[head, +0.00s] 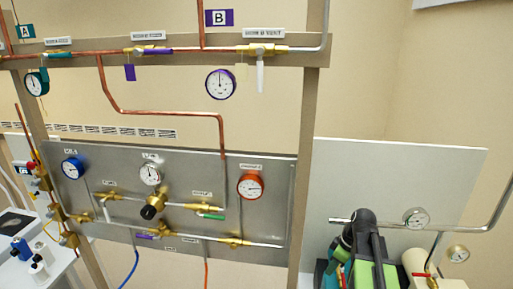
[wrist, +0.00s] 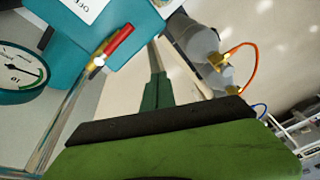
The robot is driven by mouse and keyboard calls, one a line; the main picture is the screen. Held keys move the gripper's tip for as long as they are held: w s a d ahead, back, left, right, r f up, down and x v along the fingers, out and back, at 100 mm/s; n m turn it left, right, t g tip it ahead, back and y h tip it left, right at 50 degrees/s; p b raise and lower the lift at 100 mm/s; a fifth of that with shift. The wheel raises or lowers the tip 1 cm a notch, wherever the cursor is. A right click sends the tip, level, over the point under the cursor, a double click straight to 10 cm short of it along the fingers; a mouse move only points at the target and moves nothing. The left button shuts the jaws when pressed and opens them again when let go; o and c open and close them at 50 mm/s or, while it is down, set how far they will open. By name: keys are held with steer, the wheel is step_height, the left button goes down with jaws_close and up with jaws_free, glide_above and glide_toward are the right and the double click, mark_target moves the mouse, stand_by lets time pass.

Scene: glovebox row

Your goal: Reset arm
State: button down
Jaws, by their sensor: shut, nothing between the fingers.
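My gripper (wrist: 154,58) shows in the wrist view as a narrow grey and dark green shape rising from a green and black body along the bottom edge. Its fingers are together, with nothing between them. Beyond it on the left are a teal box (wrist: 95,45) with a white label, a red-handled valve (wrist: 117,40) and a round gauge (wrist: 18,75). In the head view my green and black arm is at the lower right; my fingertips cannot be made out there.
A grey panel (head: 120,215) with gauges and valves fills the head view's left and middle. A horizontal pipe with a gauge (head: 416,218) runs close to my arm at right. In the wrist view, a grey cylinder (wrist: 197,45) with an orange hose stands beyond my gripper.

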steer(key=s+a+f+m+h+b, duration=0.1)
steer(key=s+a+f+m+b, duration=0.1)
steer(key=a, duration=0.5)
steer(key=s+a+f+m+g+h+b, duration=0.1)
steer(key=s+a+f+m+h+b, duration=0.1)
steer(key=a+f+m+b, duration=0.2)
steer(key=a+f+m, duration=0.3)
steer(key=m, duration=0.1)
steer(key=shift+s+f+b, duration=0.3)
steer(key=shift+s+b, duration=0.1)
stand_by(0.8)
